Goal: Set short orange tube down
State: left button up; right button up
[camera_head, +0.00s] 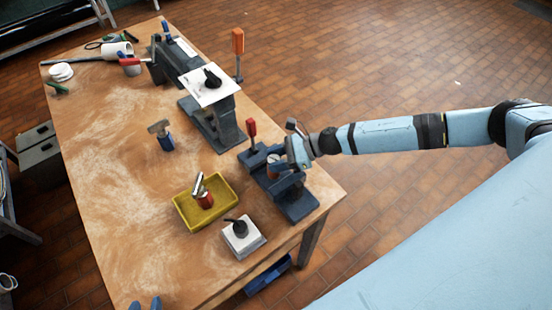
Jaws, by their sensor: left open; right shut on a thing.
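My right gripper (284,160) reaches in from the right, low over a dark grey clamp fixture (298,206) at the table's right edge.
A yellow tray (183,216) holds a red piece and metal parts. A white block with a black knob (243,241) stands nearby. A second clamp (214,122) with a white plate and a blue-handled tool (163,135) are farther back. The table's left middle (110,170) is clear.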

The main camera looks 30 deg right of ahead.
jog(key=shift+f, duration=0.15)
jog(key=shift+f, duration=0.1)
jog(key=shift+f, duration=0.15)
jog(key=o, duration=1)
jog(key=shift+c, duration=0.2)
